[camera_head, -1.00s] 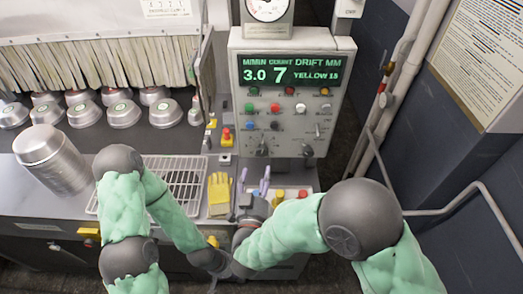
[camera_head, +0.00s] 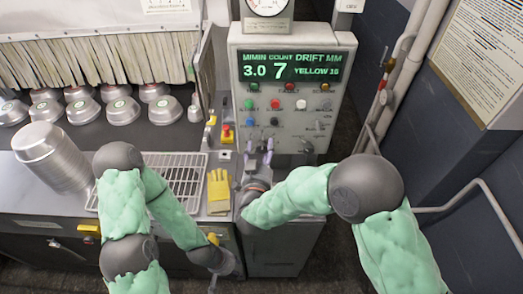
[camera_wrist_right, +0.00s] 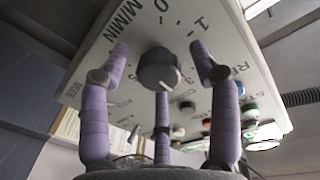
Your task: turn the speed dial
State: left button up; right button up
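The speed dial (camera_wrist_right: 158,68) is a round grey knob on the pale control panel (camera_wrist_right: 230,60), with M/MIN and numbers printed around it. My right gripper (camera_wrist_right: 160,58) has its purple fingers spread, with the dial in the gap between them. No finger clearly touches the dial. In the head view the right gripper (camera_head: 260,148) is at the lower left of the control panel (camera_head: 240,70) and hides the dial. The display (camera_head: 290,68) reads 3.0, 7 and YELLOW. My left gripper (camera_head: 213,284) is low at the bottom edge, mostly cut off.
Several metal pans (camera_head: 122,111) stand on the dark belt at left. A stack of pans (camera_head: 50,155), a wire rack (camera_head: 185,172) and yellow gloves (camera_head: 218,190) are on the counter. Coloured buttons (camera_head: 275,103) and another dial (camera_head: 306,146) are near the right gripper. Pipes run along the right wall.

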jog(key=c, duration=0.9)
jog(key=shift+n, duration=0.4)
jog(key=o, duration=1.1)
jog(key=shift+o, duration=0.2)
jog(key=s+a, duration=0.1)
jog(key=s, duration=1.1)
jog(key=shift+a, duration=0.15)
